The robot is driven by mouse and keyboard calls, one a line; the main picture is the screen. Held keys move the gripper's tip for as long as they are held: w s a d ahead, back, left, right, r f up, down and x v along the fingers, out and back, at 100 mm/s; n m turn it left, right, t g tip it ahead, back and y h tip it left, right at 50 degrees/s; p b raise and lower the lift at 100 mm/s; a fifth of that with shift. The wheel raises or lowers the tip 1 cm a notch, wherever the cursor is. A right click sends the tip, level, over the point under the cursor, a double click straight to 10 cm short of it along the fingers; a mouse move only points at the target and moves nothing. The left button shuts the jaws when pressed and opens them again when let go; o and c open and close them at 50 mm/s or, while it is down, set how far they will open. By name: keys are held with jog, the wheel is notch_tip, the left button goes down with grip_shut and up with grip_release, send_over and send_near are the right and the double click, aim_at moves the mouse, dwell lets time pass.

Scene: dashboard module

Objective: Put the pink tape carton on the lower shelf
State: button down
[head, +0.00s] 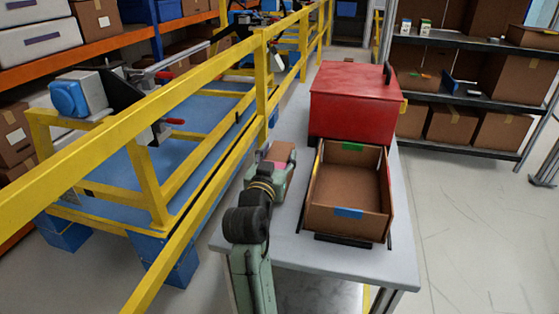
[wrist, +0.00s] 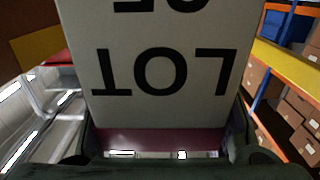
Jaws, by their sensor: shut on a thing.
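The pink tape carton (head: 283,152) is in my gripper (head: 271,172), above the left side of the grey table in the head view. It shows a brown top and a patch of pink. In the wrist view the carton (wrist: 160,70) fills the middle, with a pale face, upside-down "LOT" lettering and a pink band along the bottom. My gripper (wrist: 160,140) is shut on it, with dark fingers at both sides. A dark shelf rack stands at the back right, with an upper shelf (head: 470,43) and a lower shelf (head: 462,98) that bears cartons and small items.
On the grey table (head: 290,232) stand a red box (head: 352,95) and an open brown bin (head: 347,213) with blue and green tape. A yellow railing (head: 180,85) runs along the left. Large cartons (head: 475,128) sit at the rack's bottom. Floor at right is clear.

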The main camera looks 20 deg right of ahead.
jog(key=shift+f, duration=0.65)
jog(key=shift+f, duration=0.2)
jog(key=c, duration=0.6)
grip_release()
